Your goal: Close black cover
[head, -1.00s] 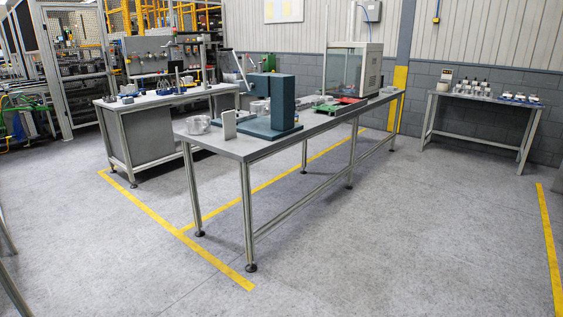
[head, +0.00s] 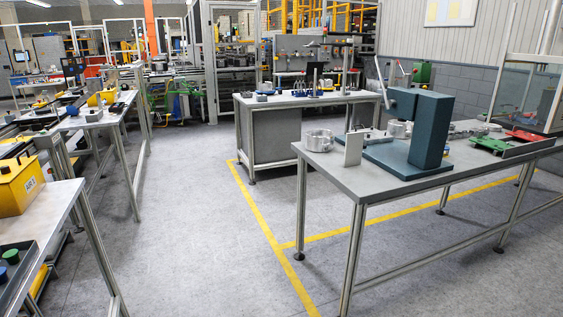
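I cannot pick out a black cover with certainty in the head view. A dark shallow tray (head: 20,271) with a green and a blue round part stands on the near left table, cut off by the picture's edge. Small dark items (head: 116,107) lie on the left bench farther back, too small to tell. Neither of my grippers is in view.
A metal table (head: 385,184) at right bears a teal press (head: 430,128), a round metal part (head: 318,140) and red and green pieces (head: 490,143). A workbench (head: 275,136) stands behind. A yellow box (head: 25,183) sits at left. The middle floor is open.

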